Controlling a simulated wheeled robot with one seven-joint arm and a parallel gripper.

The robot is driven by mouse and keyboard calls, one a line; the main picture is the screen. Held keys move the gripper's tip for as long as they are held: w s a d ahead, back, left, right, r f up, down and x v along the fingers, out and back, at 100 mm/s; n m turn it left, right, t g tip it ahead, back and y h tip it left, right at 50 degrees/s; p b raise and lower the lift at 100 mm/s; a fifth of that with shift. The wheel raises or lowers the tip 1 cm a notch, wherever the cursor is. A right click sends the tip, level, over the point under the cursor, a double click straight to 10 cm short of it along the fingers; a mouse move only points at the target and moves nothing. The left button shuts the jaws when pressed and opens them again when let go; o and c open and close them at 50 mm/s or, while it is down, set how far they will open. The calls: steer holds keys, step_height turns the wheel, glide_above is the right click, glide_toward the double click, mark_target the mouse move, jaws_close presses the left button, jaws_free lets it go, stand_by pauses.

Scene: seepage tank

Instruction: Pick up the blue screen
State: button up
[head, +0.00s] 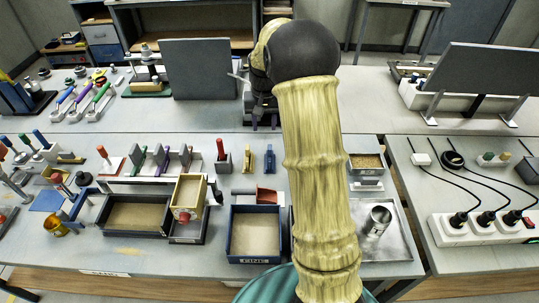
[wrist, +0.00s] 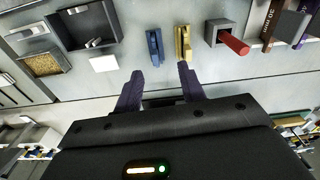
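A small upright blue piece, which I take to be the blue screen (head: 248,159), stands on the grey bench beside a similar yellow piece (head: 270,160). In the wrist view the blue screen (wrist: 155,47) is ahead of my fingers, with the yellow piece (wrist: 183,43) to its right. My gripper (wrist: 158,79) is open, its two dark purple fingers apart with nothing between them. In the head view my gripper (head: 263,123) is small and dark, beyond the two pieces and partly hidden by my arm.
A grey block with a red handle (head: 222,155) stands left of the blue screen. A dark blue sand tray (head: 254,233) and small red scoop (head: 266,195) are nearer. A large grey panel (head: 196,68) stands behind.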

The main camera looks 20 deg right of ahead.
steer(key=m, duration=0.1)
glide_above(270, 147)
steer(key=shift+w+f+g, duration=0.15)
steer(key=shift+f+g, duration=0.15)
steer(key=shift+f, duration=0.1)
step_height(270, 147, down, 12)
steer(key=p, duration=0.3)
steer(key=shift+f, duration=0.15)
steer(key=shift+p, duration=0.3)
steer(key=shift+f+p, duration=1.3)
steer(key=shift+f, duration=1.25)
